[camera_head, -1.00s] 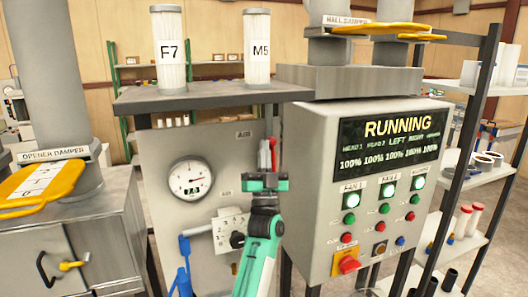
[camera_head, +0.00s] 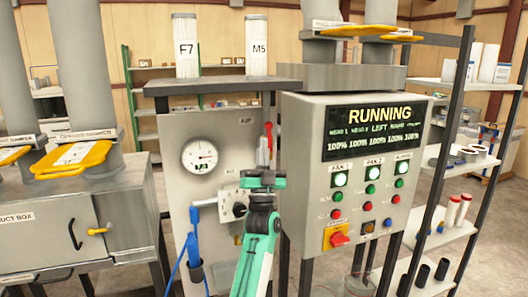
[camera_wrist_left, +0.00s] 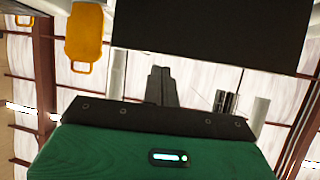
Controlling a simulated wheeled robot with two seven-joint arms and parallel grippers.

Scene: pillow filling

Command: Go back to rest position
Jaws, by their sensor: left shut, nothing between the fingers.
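My left gripper (camera_head: 263,178) stands upright at the end of my green and dark arm in the head view, in front of the right edge of the grey gauge panel (camera_head: 178,128). In the left wrist view its dark fingers (camera_wrist_left: 161,86) are together, with nothing between them. A red handle (camera_head: 268,135) shows just above the gripper; I cannot tell the gap between them. My right gripper is in neither view.
The control box (camera_head: 300,115) with the RUNNING screen stands close to the right of my arm. A shelf rack (camera_head: 440,165) is at the right. The duct box (camera_head: 60,235) is at the left. A blue hose tool (camera_head: 194,250) hangs on the gauge panel.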

